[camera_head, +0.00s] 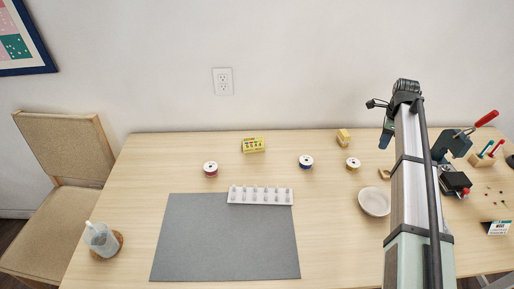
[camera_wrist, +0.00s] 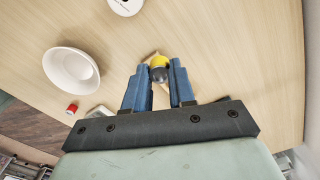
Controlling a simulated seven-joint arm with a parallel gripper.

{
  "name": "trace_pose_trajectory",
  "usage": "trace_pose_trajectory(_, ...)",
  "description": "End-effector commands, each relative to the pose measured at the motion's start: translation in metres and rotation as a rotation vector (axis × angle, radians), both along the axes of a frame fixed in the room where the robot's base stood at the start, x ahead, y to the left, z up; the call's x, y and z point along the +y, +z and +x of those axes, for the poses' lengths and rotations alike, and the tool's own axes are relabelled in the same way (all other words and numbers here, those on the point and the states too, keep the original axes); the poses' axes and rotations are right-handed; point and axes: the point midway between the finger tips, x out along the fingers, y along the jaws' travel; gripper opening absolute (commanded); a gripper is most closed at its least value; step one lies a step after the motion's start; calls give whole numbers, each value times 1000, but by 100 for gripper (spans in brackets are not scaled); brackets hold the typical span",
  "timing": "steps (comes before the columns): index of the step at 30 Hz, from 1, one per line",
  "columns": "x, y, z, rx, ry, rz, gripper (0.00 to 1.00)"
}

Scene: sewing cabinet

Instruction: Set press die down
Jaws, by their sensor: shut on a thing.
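My gripper (camera_wrist: 160,76) has blue fingers shut on a small press die (camera_wrist: 158,73), which shows a dark grey rounded end and a yellow part. In the head view my gripper (camera_head: 385,142) hangs over the back right of the table, and the die cannot be made out there. A small wooden block (camera_head: 385,174) lies on the table below my gripper. In the wrist view part of this block (camera_wrist: 149,60) shows behind the die. I cannot tell whether the die touches it.
A white bowl (camera_head: 374,202) and a yellow-marked spool (camera_head: 353,163) stand near the wooden block. A yellow block (camera_head: 343,137) is at the back edge. A dark press with a red handle (camera_head: 486,119) stands at the right.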

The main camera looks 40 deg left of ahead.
Motion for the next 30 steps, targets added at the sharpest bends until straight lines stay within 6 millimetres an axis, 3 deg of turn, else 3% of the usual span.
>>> trace_pose_trajectory(3,45,-1,-21,1,61,0,0)
trace_pose_trajectory(17,203,-3,-113,4,281,-3,0)
trace_pose_trajectory(30,343,-4,-225,8,491,-6,0)
